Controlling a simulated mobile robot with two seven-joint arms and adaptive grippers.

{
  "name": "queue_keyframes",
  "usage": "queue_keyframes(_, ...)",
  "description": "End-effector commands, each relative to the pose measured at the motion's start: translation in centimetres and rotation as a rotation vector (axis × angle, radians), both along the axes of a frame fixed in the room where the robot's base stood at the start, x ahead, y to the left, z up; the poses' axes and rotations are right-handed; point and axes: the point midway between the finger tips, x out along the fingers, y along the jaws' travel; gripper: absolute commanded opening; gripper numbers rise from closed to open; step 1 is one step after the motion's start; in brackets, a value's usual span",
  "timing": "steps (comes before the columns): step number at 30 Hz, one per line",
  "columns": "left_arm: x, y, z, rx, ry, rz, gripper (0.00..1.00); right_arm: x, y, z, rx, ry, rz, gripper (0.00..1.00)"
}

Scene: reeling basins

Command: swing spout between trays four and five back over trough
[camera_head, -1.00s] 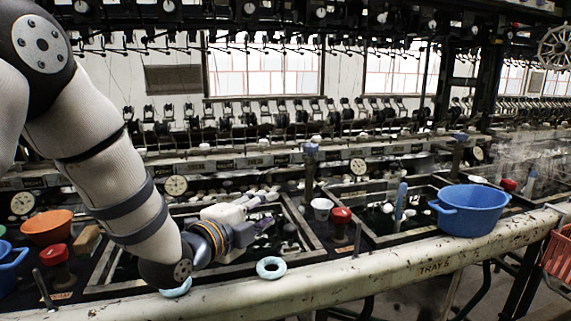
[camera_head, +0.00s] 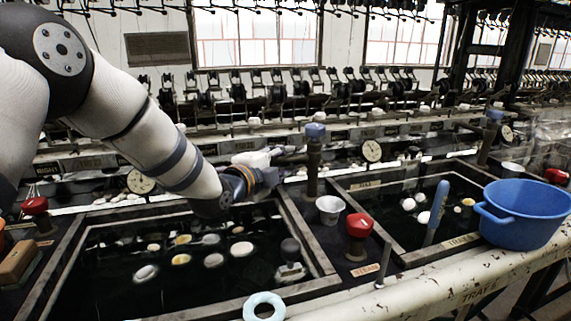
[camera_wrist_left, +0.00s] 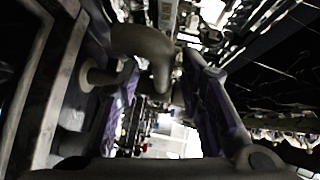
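The spout's upright post (camera_head: 313,176), topped with a blue knob, stands between the left dark basin (camera_head: 306,226) and the right one (camera_head: 402,258). A short pipe runs left from the post toward my left gripper (camera_head: 278,157). In the left wrist view, the curved grey spout pipe (camera_wrist_left: 146,42) lies between the two purple-padded fingers of the left gripper (camera_wrist_left: 165,100). The fingers are apart, with a gap showing beside the pipe. I cannot tell if one touches it. The trough cannot be made out clearly. My right gripper is not in view.
A white cup (camera_head: 329,209) and a red-topped knob (camera_head: 359,232) stand between the basins. A blue tub (camera_head: 524,216) sits at right on the cream front beam (camera_head: 445,288). A pale blue ring (camera_head: 264,306) lies at the front. A blue-handled tool (camera_head: 437,212) leans in the right basin.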

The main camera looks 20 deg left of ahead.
Motion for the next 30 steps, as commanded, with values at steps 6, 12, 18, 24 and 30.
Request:
queue_keyframes(6, 1.53, -0.32, -0.19, 0.0, 0.0, 0.0, 0.35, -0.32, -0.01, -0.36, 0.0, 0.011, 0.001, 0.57)
queue_keyframes(12, 1.51, -0.32, -0.05, 0.0, -0.001, 0.0, 0.32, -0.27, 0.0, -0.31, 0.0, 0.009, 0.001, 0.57)
queue_keyframes(18, 1.51, -0.31, -0.05, 0.001, -0.001, 0.0, 0.0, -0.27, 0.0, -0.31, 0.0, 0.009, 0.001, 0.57)
queue_keyframes(24, 1.5, -0.3, -0.06, 0.001, -0.001, -0.001, 0.0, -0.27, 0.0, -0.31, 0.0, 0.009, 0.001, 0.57)
queue_keyframes(30, 1.58, -0.32, -0.09, 0.002, -0.002, -0.026, 0.0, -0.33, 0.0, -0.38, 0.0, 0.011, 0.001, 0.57)
